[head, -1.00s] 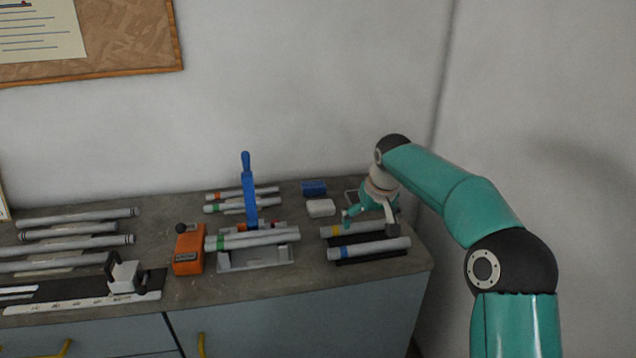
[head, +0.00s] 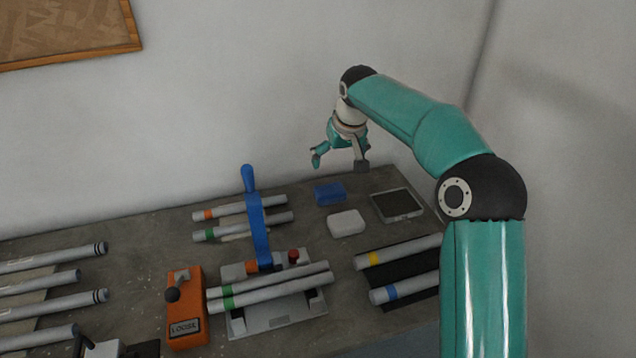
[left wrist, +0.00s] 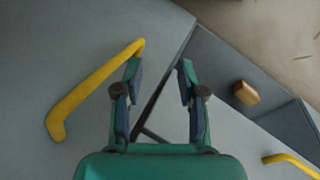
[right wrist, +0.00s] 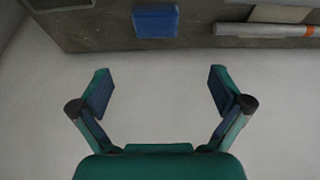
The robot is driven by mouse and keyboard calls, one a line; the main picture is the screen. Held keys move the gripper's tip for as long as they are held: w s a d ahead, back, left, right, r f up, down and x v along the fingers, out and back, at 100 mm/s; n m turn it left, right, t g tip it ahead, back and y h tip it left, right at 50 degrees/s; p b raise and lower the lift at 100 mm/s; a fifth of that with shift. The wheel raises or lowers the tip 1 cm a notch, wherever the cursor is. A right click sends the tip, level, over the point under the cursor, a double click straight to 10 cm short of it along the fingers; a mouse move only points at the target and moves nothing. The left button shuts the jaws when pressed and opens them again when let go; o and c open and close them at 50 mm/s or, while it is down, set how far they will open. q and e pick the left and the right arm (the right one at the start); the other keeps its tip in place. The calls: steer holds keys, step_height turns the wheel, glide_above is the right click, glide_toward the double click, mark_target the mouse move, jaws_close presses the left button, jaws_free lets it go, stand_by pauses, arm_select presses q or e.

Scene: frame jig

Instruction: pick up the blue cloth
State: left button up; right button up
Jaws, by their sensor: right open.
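The blue cloth (head: 329,193) is a small folded block lying near the back edge of the worktop, behind a white block. It also shows at the top of the right wrist view (right wrist: 156,20). My right gripper (head: 339,162) is open and empty, above and behind the cloth near the wall. In its wrist view the cloth lies beyond the fingertips, not between them. My left gripper (left wrist: 160,68) has its fingers apart with nothing between them, in front of the grey cabinet. It is outside the head view.
The white block (head: 346,223) is in front of the cloth, and a dark-topped tray (head: 397,205) is to its right. A clamp with a blue handle (head: 257,220) stands upright to the left. Several grey tubes and an orange box (head: 186,308) lie around it. The wall is close behind.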

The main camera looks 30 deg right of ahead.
steer(key=p, duration=0.2)
glide_toward(330, 189)
steer(key=x, duration=0.5)
steer(key=shift+a, duration=0.1)
steer(key=shift+w+f, duration=0.1)
steer(key=shift+f, duration=0.25)
steer(key=p+x, duration=0.2)
steer(key=x, duration=0.2)
steer(key=shift+w+f, duration=0.1)
steer(key=shift+f, duration=0.2)
steer(key=c, duration=0.8)
